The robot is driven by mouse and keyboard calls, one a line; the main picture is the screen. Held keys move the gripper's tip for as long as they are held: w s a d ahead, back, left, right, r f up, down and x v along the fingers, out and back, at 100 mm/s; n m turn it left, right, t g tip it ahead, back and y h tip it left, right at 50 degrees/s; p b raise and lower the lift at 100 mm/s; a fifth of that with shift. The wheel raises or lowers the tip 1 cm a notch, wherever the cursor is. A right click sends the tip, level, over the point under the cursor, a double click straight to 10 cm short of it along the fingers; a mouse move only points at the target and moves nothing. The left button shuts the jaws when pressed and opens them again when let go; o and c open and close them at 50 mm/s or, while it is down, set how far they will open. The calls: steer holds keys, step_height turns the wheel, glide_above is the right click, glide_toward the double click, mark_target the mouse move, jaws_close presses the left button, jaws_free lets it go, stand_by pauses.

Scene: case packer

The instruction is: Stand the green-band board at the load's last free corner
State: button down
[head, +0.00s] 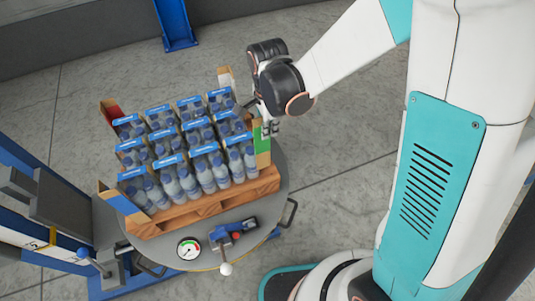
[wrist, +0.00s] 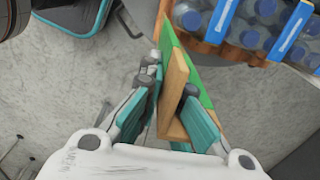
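The green-band board (head: 262,144) is an L-shaped brown corner board with a green band. It stands roughly upright at the right corner of the bottle load (head: 190,150), above the wooden pallet (head: 205,208). My gripper (head: 270,127) is at its upper part. In the wrist view, my gripper's fingers (wrist: 170,88) lie on either side of one wall of the board (wrist: 174,82), close against it. Bottles with blue straps (wrist: 251,20) are just beyond the board. Whether its foot touches the pallet is hidden.
A red-band board (head: 110,110), a blue-band board (head: 118,201) and a pale-band board (head: 226,77) stand at the other corners. The pallet rests on a round grey turntable (head: 276,210) with a gauge (head: 189,248) and a blue fitting (head: 232,228) in front. Blue machinery is at left.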

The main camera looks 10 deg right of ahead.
mark_target(269, 148)
step_height(269, 148, down, 10)
steer(key=b, duration=0.5)
steer(key=shift+b, duration=0.4)
steer(key=shift+f, duration=0.15)
steer(key=c, duration=1.8)
jaws_free()
steer(key=shift+r, duration=0.2)
step_height(269, 148, up, 12)
steer(key=p, duration=0.4)
